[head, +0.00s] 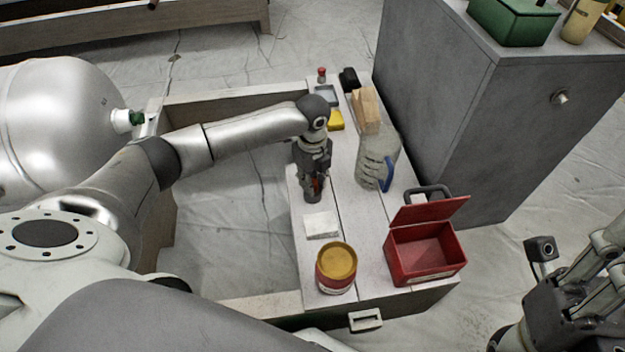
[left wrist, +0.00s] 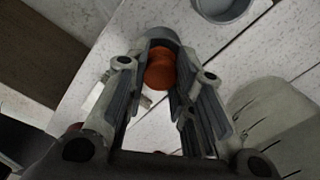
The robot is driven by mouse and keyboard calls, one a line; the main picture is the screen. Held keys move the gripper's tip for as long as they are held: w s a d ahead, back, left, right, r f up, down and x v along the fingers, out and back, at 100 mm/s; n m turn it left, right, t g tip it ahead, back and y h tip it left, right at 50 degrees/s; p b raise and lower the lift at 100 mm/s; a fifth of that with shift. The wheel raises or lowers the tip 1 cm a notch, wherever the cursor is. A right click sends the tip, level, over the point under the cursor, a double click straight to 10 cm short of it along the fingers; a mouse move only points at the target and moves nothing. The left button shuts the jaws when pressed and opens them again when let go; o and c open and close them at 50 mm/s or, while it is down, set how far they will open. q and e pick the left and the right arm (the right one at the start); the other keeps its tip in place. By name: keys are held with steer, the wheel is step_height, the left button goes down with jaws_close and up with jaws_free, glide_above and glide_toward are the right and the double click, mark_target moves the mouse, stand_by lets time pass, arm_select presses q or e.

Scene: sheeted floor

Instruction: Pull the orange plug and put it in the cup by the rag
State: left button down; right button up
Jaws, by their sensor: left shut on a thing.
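The orange plug (left wrist: 160,70) sits between the fingertips of my left gripper (left wrist: 160,78), which is shut on it. A dark grey rounded part lies right behind the plug; I cannot tell whether it is a holder. In the head view my left gripper (head: 313,195) points down over the white bench, with a small red-orange spot at its fingers. A white flat piece (head: 320,224), perhaps the rag, lies just in front of it. A grey round cup (left wrist: 226,8) is partly cut off in the left wrist view. My right gripper (head: 540,295) is partly shown at the lower right.
A clear jug (head: 376,160) with a blue handle and a wooden block (head: 366,110) stand right of my left gripper. A grey cabinet (head: 480,120) borders the bench.

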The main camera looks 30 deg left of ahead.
arm_select(q)
steer(key=shift+f, duration=0.7)
stand_by(0.4)
steer(key=c, duration=1.2)
jaws_free()
steer(key=shift+o, duration=0.2)
